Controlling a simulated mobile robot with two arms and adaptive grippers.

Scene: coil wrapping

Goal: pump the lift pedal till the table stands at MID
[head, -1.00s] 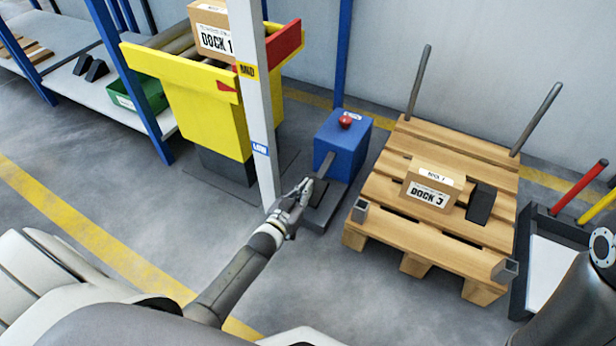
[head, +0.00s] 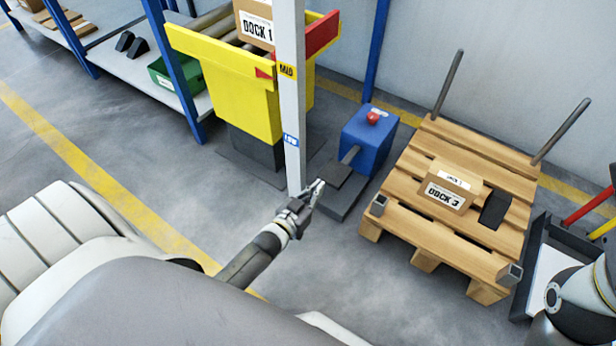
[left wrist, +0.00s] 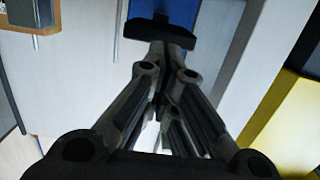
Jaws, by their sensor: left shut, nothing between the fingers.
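The yellow lift table (head: 240,95) stands at the upper left on a dark column. Its red pointer (head: 263,73) looks about level with the MID mark (head: 287,71) on the pale post; the blue LOW mark (head: 291,140) is well below. The dark lift pedal (head: 336,177) sticks out from the blue pump box (head: 369,138). My left gripper (head: 318,188) is shut and empty at the pedal's near-left edge. In the left wrist view the pedal (left wrist: 160,30) is just beyond the fingertips; I cannot tell whether they touch. My right gripper is out of view.
A box marked DOCK 1 (head: 256,24) sits on the table's rollers. A wooden pallet (head: 436,235) with upright posts holds a DOCK 3 box (head: 446,190), right of the pump. A shelf (head: 130,68) with a green bin (head: 170,76) stands at the left. Floor before the pump is clear.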

